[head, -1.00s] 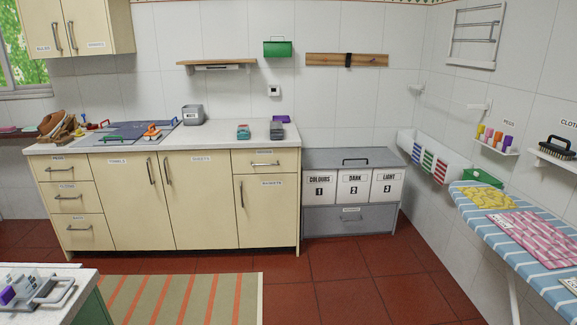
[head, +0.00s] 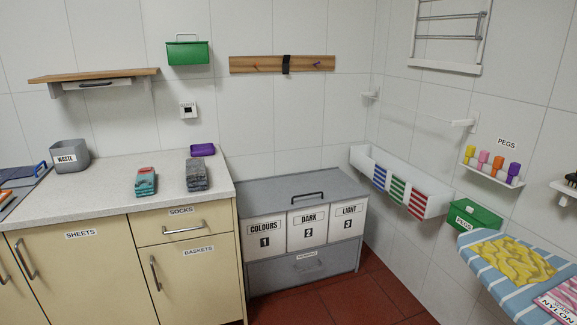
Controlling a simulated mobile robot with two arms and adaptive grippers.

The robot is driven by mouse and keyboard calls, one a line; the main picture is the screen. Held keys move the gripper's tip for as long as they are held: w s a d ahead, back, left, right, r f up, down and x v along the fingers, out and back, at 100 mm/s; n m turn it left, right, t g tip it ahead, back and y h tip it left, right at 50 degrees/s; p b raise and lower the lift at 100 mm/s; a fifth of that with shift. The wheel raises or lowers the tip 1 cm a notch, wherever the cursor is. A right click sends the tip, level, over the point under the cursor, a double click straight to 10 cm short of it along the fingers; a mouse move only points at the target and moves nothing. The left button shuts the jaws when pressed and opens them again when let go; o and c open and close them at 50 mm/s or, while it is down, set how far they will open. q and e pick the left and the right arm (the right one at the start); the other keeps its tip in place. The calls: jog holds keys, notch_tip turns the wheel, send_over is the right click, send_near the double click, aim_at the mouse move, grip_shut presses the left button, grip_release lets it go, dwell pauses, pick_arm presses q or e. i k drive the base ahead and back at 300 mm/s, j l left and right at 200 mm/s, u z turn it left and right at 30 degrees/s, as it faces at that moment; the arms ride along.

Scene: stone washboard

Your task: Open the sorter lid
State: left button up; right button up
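The sorter (head: 275,276) is a grey cabinet on the floor, right of the cream counter. Its three white front panels read COLOURS 1, DARK 2 and LIGHT 3, with a grey drawer below. The flat grey sorter lid (head: 262,196) lies shut on top. A black bar handle (head: 308,198) stands on the lid near its front middle. Neither of my grippers is in the head view.
The cream counter (head: 115,165) stands close against the sorter's left side. A white wall trough (head: 362,160) with striped cloths hangs to its right. A striped ironing board (head: 492,272) juts in at the lower right. Red floor (head: 345,302) before the sorter is clear.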

aim_at(255, 198)
jog(key=i+l+z, duration=0.1)
jog(key=i+z, duration=0.15)
jog(key=i, duration=0.6)
jog(key=i+j+z, duration=0.1)
jog(key=i+z, duration=0.2)
jog(key=i, duration=0.55)
jog(key=i+u, duration=0.2)
jog(key=i, duration=0.15)
jog(key=i+l+u, duration=0.15)
jog(key=i, duration=0.2)
